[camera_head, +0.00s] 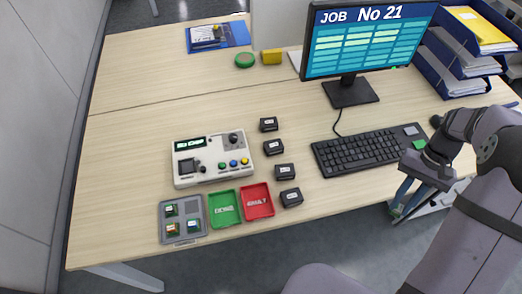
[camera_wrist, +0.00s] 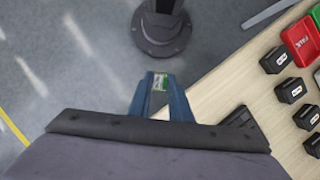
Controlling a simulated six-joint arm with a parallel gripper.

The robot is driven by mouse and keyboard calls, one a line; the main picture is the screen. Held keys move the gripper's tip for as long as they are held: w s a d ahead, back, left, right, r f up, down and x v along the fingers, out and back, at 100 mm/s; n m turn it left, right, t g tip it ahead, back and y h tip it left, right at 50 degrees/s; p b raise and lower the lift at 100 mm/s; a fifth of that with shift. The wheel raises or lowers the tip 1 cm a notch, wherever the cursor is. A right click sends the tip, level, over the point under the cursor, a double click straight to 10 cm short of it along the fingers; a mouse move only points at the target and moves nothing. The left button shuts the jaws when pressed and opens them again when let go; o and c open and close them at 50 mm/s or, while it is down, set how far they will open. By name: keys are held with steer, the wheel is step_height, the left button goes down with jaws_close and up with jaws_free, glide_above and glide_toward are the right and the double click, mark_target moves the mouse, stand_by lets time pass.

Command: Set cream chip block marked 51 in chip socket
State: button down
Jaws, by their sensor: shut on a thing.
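My gripper (camera_head: 399,205) is low at the right, past the desk's front edge, its blue fingers pointing down. The tester (camera_head: 213,158), a cream box with a small green-lit screen, stands on the desk left of centre. A dark square chip socket (camera_head: 187,165) is on its left side and looks empty.
A grey tray (camera_head: 162,222) holds several chip blocks; its top-right pocket looks empty. Beside it are a green bin (camera_head: 212,221) and a red bin (camera_head: 268,209). Several black blocks (camera_head: 285,171) stand in a column. The keyboard (camera_head: 365,151) and monitor (camera_head: 350,92) lie toward the right.

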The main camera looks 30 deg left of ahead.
steer(key=w+a+m+y+p, duration=0.1)
steer(key=w+a, duration=0.2)
steer(key=a, duration=0.5)
steer(key=w+a+m+p, duration=0.1)
steer(key=w+a, duration=0.1)
steer(key=a, duration=0.6)
steer(key=s+a+r+m+p, duration=0.1)
steer(key=s+a, duration=0.2)
steer(key=a, duration=0.7)
steer(key=s+a+m+y+p, duration=0.1)
steer(key=s+a+m, duration=0.1)
steer(key=a, duration=0.8)
steer(key=s+a+r+m+p, duration=0.1)
steer(key=s+a, duration=0.3)
steer(key=a, duration=0.7)
steer(key=shift+s+r+m+t+y+p, duration=0.1)
steer(key=shift+r+m+t+y+p, duration=0.2)
steer(key=shift+m, duration=0.1)
steer(key=s+a+r+m+p, duration=0.1)
steer(key=s+a+m, duration=0.1)
steer(key=s+a, duration=1.1)
steer(key=shift+s+r+y, duration=0.3)
steer(key=shift+s, duration=0.25)
steer(key=shift+f, duration=0.1)
steer(key=shift+f+b, duration=1.8)
steer(key=shift+f, duration=1.15)
steer(key=shift+f, duration=0.35)
steer(key=c, duration=1.5)
jaws_free()
steer(key=shift+c, duration=0.2)
